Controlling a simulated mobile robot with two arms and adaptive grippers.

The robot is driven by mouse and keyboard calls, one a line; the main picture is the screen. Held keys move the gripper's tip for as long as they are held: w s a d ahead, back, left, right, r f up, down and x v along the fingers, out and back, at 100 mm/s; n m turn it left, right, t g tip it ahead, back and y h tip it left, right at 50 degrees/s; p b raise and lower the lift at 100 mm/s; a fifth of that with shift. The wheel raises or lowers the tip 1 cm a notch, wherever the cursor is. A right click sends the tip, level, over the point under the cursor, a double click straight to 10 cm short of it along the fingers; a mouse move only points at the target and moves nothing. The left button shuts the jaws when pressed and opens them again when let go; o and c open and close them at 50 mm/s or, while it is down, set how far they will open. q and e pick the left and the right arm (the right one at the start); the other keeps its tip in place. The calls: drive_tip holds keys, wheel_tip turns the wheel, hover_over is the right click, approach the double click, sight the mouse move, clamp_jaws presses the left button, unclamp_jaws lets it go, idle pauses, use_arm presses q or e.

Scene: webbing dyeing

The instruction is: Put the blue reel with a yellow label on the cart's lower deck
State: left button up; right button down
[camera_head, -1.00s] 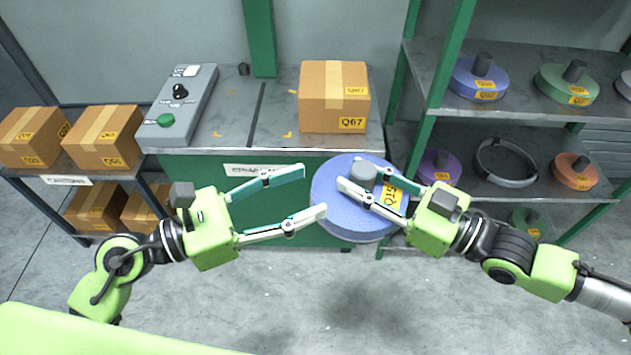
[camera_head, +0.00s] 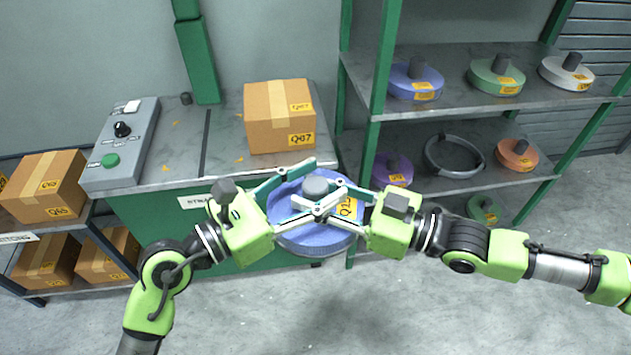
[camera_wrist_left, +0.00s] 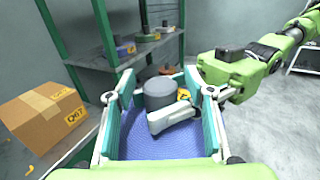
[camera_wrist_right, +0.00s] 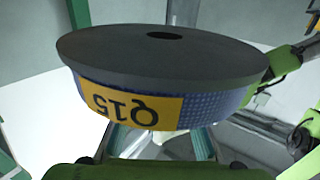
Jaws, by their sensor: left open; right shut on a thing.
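The blue reel (camera_head: 308,241) with a yellow Q15 label (camera_head: 347,208) and a grey hub (camera_head: 315,187) hangs in front of the green bench. My right gripper (camera_head: 313,193) is shut on it at the hub. My left gripper (camera_head: 324,184) is open, its fingers reaching over the reel on both sides of the hub and overlapping the right fingers. In the left wrist view the hub (camera_wrist_left: 160,92) stands between the open left fingers. The right wrist view shows the reel's grey flange (camera_wrist_right: 165,55) and upside-down label (camera_wrist_right: 130,106). I see no cart.
A shelf rack (camera_head: 435,125) with several reels is at right. A carton rack (camera_head: 90,225) is at left. The floor (camera_head: 400,310) in front is clear.

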drive_tip(key=shift+r, duration=0.15)
use_arm(q)
clamp_jaws()
drive_tip(key=shift+r, duration=0.1)
use_arm(e)
drive_tip(key=c, duration=1.5)
unclamp_jaws()
